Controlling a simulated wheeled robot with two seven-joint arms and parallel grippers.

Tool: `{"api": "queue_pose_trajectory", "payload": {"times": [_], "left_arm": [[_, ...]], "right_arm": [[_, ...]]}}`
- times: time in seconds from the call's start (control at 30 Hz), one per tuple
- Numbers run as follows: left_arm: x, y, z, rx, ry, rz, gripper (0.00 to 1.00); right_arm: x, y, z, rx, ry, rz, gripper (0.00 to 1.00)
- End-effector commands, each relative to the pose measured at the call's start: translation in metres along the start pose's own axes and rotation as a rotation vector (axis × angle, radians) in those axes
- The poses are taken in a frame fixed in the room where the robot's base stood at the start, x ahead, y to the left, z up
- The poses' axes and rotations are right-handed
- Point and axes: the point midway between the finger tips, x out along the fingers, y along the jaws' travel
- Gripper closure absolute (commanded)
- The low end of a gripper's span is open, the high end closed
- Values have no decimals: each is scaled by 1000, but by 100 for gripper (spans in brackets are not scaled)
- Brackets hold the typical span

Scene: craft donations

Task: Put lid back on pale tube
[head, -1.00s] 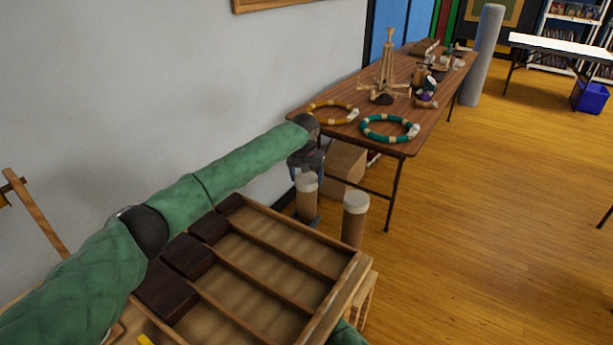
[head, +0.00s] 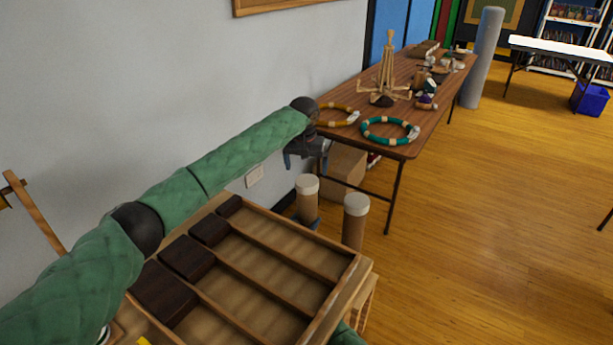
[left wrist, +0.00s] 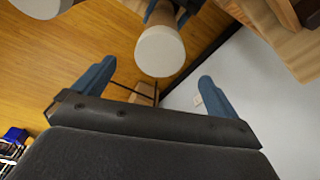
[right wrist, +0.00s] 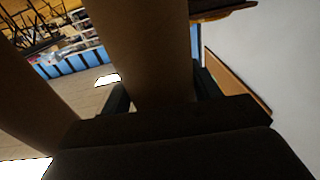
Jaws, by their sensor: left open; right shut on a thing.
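A brown cardboard tube (head: 307,207) stands upright beyond the tray, with a white lid (head: 307,184) on its top. The tube and lid also show in the left wrist view (left wrist: 160,50). My right gripper (head: 313,221) is shut on this tube below the lid; in the right wrist view the tube (right wrist: 145,45) fills the space between its fingers. My left gripper (head: 307,158) is open and empty, above and apart from the lid. A second brown tube (head: 353,228) with a white lid (head: 356,204) stands to the right. Which tube is paler is hard to tell.
A wooden tray (head: 300,240) with long compartments and dark blocks (head: 187,258) is in front. A folding table (head: 345,95) with rings and craft items stands behind, with a cardboard box (head: 345,170) below it. A wall (head: 180,80) is close on the left.

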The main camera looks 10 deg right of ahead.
Motion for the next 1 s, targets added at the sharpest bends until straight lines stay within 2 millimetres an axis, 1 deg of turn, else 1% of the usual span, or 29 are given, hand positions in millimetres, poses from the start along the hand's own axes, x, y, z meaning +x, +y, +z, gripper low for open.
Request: {"api": "queue_pose_trajectory", "payload": {"times": [0.03,0.1,0.2,0.3,0.5,0.77,0.8,0.9,1.0], "left_arm": [[-10,0,0,1,1,0,3],[-23,0,-1,1,2,0,3],[-37,0,-1,1,1,0,3],[-47,0,0,1,-1,0,3],[-57,0,0,1,0,0,3],[-57,0,0,0,-1,0,3],[-57,0,0,0,-1,0,3],[-57,0,0,0,-1,0,3],[-57,0,0,0,-1,0,3]], "right_arm": [[0,0,0,0,0,0,79],[0,0,0,0,0,0,79],[0,0,0,0,0,0,79],[0,0,0,0,0,0,79],[0,0,0,0,0,0,79],[0,0,0,0,0,0,79],[0,0,0,0,0,0,30],[0,0,0,0,0,0,13],[0,0,0,0,0,0,13]]}}
